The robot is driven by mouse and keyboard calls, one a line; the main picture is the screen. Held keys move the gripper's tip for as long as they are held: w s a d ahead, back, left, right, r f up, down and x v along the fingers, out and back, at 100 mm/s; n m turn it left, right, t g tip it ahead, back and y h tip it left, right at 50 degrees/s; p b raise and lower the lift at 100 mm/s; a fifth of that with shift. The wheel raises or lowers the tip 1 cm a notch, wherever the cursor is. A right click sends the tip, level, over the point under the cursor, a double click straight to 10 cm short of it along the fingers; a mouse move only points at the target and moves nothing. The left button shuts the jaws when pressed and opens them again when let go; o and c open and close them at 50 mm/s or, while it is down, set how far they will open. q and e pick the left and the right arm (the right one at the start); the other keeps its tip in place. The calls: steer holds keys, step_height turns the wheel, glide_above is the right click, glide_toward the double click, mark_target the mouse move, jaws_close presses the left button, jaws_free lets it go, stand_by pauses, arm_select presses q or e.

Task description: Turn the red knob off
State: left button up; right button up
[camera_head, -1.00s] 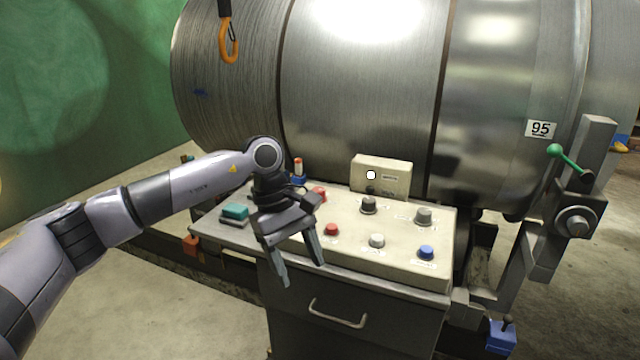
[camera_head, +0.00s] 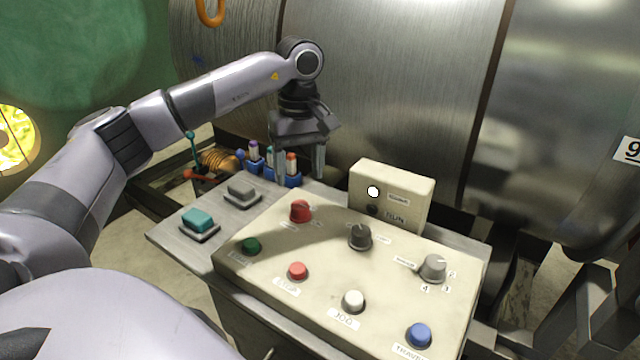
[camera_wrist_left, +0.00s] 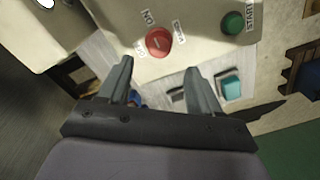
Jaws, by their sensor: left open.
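The red knob (camera_head: 300,211) sits at the back left of the cream control panel (camera_head: 246,272). My left gripper (camera_head: 299,168) hangs just behind and above it, fingers pointing down, open and empty. In the left wrist view the red knob (camera_wrist_left: 158,42) lies just beyond the gap between the open fingertips (camera_wrist_left: 158,67), apart from them. Small labels surround the knob; one there reads ON upside down. I cannot tell its pointer direction. My right gripper is not in view.
A red button (camera_head: 298,270), green button (camera_head: 251,246), white button (camera_head: 353,300), blue button (camera_head: 419,335) and two grey knobs share the panel. A cream box (camera_head: 415,196) stands behind it. Blue holders (camera_head: 285,178) and a teal block (camera_head: 198,220) are to the left.

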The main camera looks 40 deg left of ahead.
mark_target(300, 203)
arm_select(q)
steer(key=shift+w+f, duration=0.15)
steer(key=f, duration=0.5)
steer(key=shift+s+f, duration=0.25)
steer(key=shift+f, duration=0.65)
steer(key=c, duration=1)
steer(key=shift+c, duration=0.2)
